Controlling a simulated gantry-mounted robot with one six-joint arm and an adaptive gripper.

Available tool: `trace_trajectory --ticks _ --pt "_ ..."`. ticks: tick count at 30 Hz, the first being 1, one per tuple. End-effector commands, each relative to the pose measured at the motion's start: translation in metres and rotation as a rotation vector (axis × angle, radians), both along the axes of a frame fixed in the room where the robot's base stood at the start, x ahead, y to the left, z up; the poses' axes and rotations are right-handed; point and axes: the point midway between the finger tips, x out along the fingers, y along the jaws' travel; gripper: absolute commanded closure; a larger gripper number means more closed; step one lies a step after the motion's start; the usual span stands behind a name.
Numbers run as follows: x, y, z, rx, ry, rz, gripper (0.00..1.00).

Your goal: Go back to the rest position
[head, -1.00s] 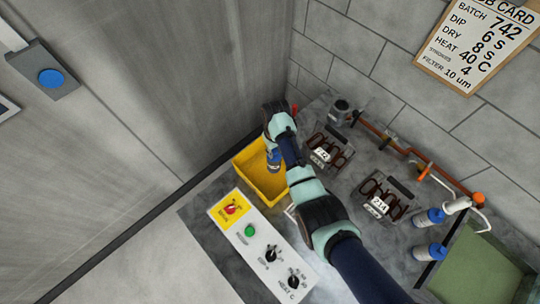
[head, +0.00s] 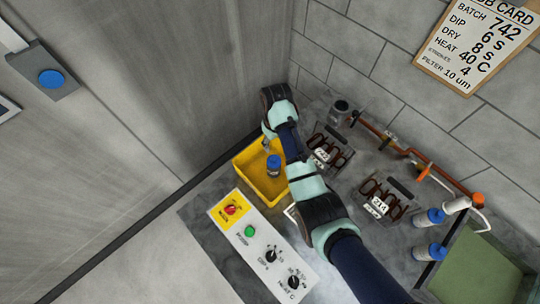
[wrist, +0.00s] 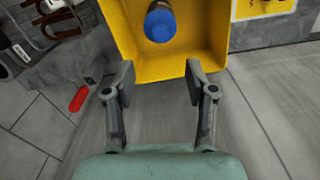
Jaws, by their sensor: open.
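My gripper (wrist: 160,85) is open and empty in the wrist view, its two fingers apart just outside the yellow bin's edge. In the head view, my gripper (head: 266,146) is small and partly hidden by my arm, at the bin's upper edge. A blue-capped bottle (head: 274,166) stands in the yellow bin (head: 248,172). The bottle's blue cap (wrist: 160,24) also shows in the wrist view, beyond the fingertips and not between them.
A control panel (head: 262,245) with knobs lies in front of the bin. Racks tagged 742 (head: 322,155) and 214 (head: 379,206), a copper pipe (head: 425,168), and blue-capped bottles (head: 421,219) occupy the bench to the right. Walls stand behind and left.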

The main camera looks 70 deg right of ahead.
Motion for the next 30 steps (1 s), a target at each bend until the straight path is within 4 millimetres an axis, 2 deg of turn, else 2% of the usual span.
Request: trace_trajectory --ticks 3,6,27,29,30 --pt "0.000 0.000 0.012 0.000 0.000 0.000 0.44" --pt "0.000 0.001 0.015 0.001 0.002 0.000 0.44" --pt "0.000 0.000 0.015 0.001 0.002 0.000 0.44" --pt "0.005 0.004 0.016 -0.009 -0.007 0.009 0.44" --pt "0.014 0.012 0.018 -0.027 -0.025 0.025 0.44"
